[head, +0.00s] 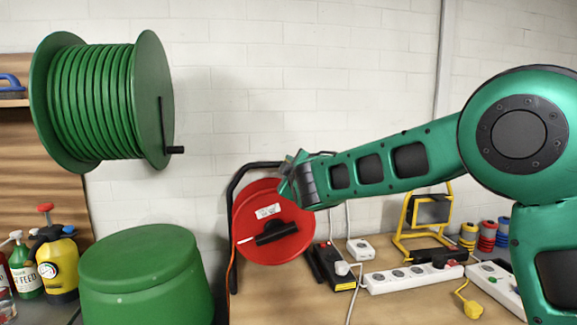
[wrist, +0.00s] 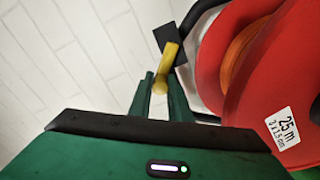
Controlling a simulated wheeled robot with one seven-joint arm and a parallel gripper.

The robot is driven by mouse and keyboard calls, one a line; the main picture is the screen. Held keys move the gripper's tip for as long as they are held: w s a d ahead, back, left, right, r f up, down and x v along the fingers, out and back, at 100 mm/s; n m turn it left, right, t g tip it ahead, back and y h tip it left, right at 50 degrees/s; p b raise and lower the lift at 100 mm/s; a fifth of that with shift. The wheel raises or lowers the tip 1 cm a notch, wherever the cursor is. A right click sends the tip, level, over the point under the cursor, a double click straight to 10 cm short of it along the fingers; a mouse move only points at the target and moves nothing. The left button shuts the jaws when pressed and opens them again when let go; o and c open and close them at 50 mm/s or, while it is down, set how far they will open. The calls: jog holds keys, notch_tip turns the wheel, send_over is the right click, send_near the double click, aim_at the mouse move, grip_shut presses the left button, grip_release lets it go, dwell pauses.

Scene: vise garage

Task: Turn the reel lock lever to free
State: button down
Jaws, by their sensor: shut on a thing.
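The red cable reel (head: 262,222) stands upright on the bench in a black tube frame (head: 235,200). In the wrist view its red side (wrist: 265,85) fills the right, with a white "25 m" label. The yellow lever (wrist: 168,62) comes from a dark square plate (wrist: 170,38) beside the reel. My gripper (wrist: 160,92) has its two green fingers shut on the lever's rounded end. In the head view my gripper (head: 290,178) is at the reel's upper right edge, and it and my arm hide the lever there.
A power strip (head: 415,277), a black charger box (head: 332,268) and a yellow work-light stand (head: 408,222) are right of the reel. A green drum (head: 145,275) stands at front left. A large green hose reel (head: 150,105) hangs above it. White wall lies close behind.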

jog(key=n, duration=0.1)
jog(key=f+n, duration=0.1)
jog(key=n, duration=0.1)
jog(key=f+n, duration=0.1)
jog(key=shift+s+a+n, duration=0.1)
jog(key=shift+a+n, duration=0.2)
dwell(0.5)
jog(key=c, duration=1.6)
grip_release()
jog(key=shift+a, duration=0.1)
jog(key=shift+c, duration=0.2)
jog(key=shift+s, duration=0.1)
jog(key=v, duration=1)
jog(key=shift+s, duration=0.25)
